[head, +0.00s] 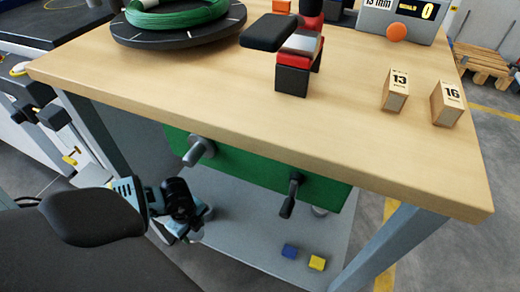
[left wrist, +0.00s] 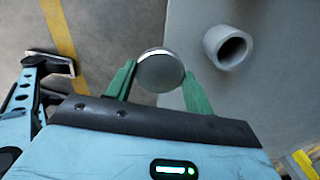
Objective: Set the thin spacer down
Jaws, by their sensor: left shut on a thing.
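My left gripper (head: 200,215) is low beside the workbench, below the tabletop and over the lower shelf area. In the left wrist view its two green fingers (left wrist: 158,88) are shut on a round grey metal piece (left wrist: 160,72), which looks like the thin spacer. Its flat round face shows between the fingertips. Whether it touches the surface below cannot be told. In the head view the held piece is largely hidden by the gripper. My right gripper is not in view.
A hollow grey tube (left wrist: 228,47) stands on the grey shelf (head: 255,235) near the held piece. A green box with protruding handles (head: 330,190) hangs under the tabletop. Blocks marked 13 (head: 395,92) and 16 (head: 446,106) stand above.

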